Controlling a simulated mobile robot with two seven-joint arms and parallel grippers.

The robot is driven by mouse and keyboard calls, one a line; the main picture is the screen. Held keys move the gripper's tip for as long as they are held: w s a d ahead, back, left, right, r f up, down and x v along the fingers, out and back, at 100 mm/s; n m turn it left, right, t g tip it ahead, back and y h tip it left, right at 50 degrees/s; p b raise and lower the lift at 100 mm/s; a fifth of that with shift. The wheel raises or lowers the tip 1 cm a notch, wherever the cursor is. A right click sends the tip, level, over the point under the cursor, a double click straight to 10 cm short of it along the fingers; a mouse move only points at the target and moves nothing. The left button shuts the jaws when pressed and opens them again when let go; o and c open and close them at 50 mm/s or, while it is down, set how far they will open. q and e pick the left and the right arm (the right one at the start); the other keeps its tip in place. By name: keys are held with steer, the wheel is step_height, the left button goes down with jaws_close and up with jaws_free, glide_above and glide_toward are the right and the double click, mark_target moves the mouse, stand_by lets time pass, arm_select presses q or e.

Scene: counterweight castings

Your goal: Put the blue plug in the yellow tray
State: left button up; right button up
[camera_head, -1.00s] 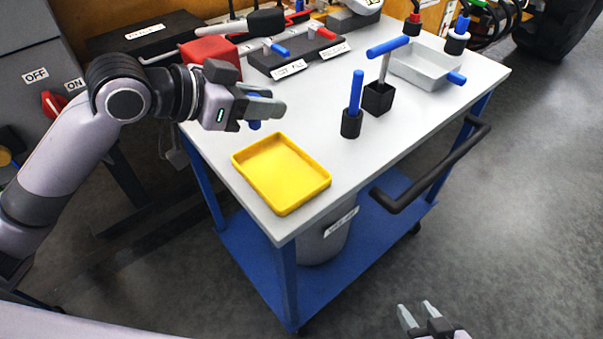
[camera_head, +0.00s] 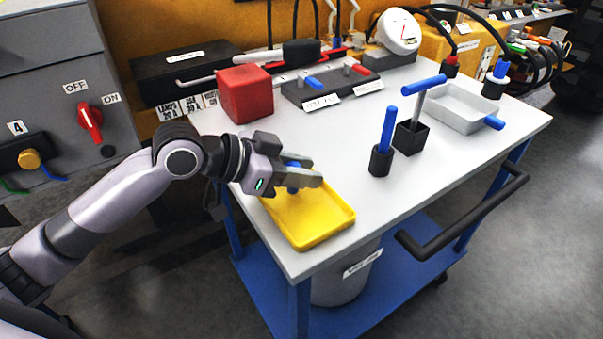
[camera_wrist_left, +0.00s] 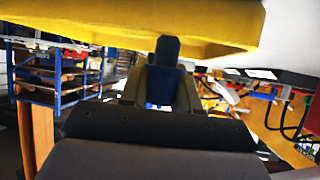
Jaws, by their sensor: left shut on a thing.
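My left gripper (camera_head: 306,178) is shut on the blue plug (camera_head: 293,190), which shows above and below the fingers. In the left wrist view the blue plug (camera_wrist_left: 163,82) stands between the two fingers (camera_wrist_left: 161,90). The yellow tray (camera_head: 322,228) lies at the near left edge of the white table top. In the head view, the gripper and plug overlap the tray's far part, and the gripper hides some of its rim. The tray also spans the top of the left wrist view (camera_wrist_left: 130,32). The gap between plug and tray is unclear. My right gripper is out of view.
A blue peg (camera_head: 388,128) in a black holder and a blue-handled tool (camera_head: 424,86) in a black block stand right of the tray. A grey tray (camera_head: 455,108) is farther right. A red block (camera_head: 245,93) stands behind the gripper. The table between is clear.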

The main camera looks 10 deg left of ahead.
arm_select(q)
steer(key=shift+f, duration=0.3)
steer(key=o, duration=1)
steer(key=shift+f, duration=0.1)
steer(key=shift+r, duration=0.25)
steer(key=v, duration=1)
steer(key=shift+s+a, duration=0.2)
steer(key=shift+a, duration=0.1)
steer(key=shift+s+a+r, duration=0.3)
steer(key=shift+a+r, duration=0.1)
